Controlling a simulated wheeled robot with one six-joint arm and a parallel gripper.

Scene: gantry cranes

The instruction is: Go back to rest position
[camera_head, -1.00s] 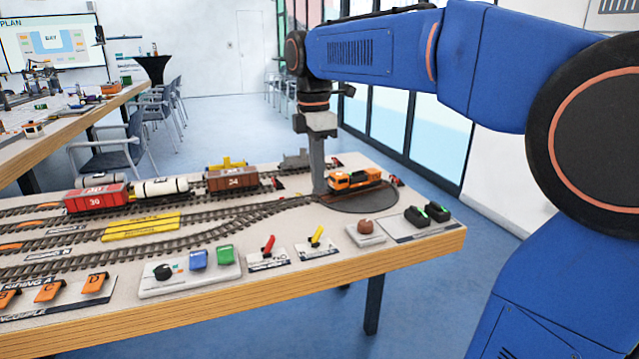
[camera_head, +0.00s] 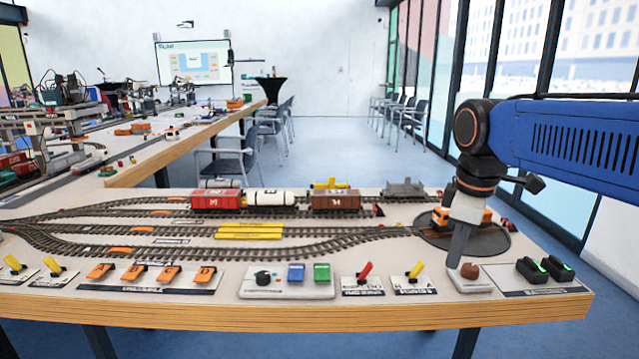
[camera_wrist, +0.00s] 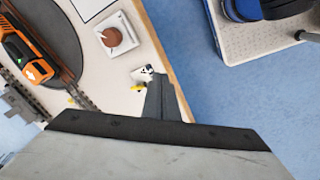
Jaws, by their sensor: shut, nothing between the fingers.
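My gripper (camera_head: 458,248) hangs pointing down at the right part of the train table in the head view, in front of the turntable. Its fingers (camera_wrist: 163,98) are together with nothing between them in the wrist view. An orange locomotive (camera_head: 440,216) stands on the dark round turntable (camera_head: 497,240), partly hidden behind my gripper. The locomotive also shows at the left of the wrist view (camera_wrist: 22,52). A brown round knob (camera_head: 469,270) on a pale base is just right of my fingertips in the head view; I cannot tell the exact gap.
Red (camera_head: 216,200), white (camera_head: 271,198) and brown (camera_head: 336,202) wagons stand on the tracks. Levers, including a yellow one (camera_head: 416,270), and buttons line the wooden front edge (camera_head: 300,316). Another table with gantry models (camera_head: 160,150) and chairs (camera_head: 240,160) stand behind. Blue floor is open beyond.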

